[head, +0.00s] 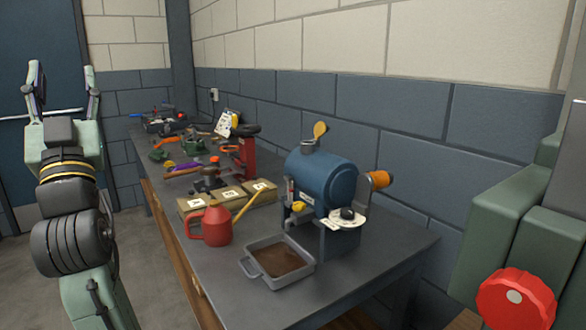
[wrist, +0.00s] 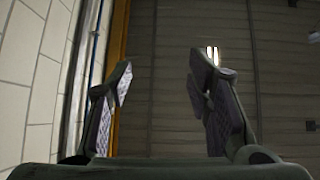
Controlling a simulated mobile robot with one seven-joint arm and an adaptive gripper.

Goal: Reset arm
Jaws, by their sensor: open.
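My gripper (head: 62,88) is raised at the left of the head view, fingers pointing up. Its two fingers are spread apart with nothing between them. In the wrist view the same open fingers (wrist: 165,90) stand against a dark slatted surface, with a pale block wall at the left. The gripper is clear of the bench and touches nothing that I can see.
A long grey bench (head: 380,262) runs along the block wall. On it stand a blue cylindrical machine (head: 325,180), a grey tray (head: 278,262), a red jug (head: 212,226), several boxes and tools. A blue door (head: 35,30) is behind my gripper.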

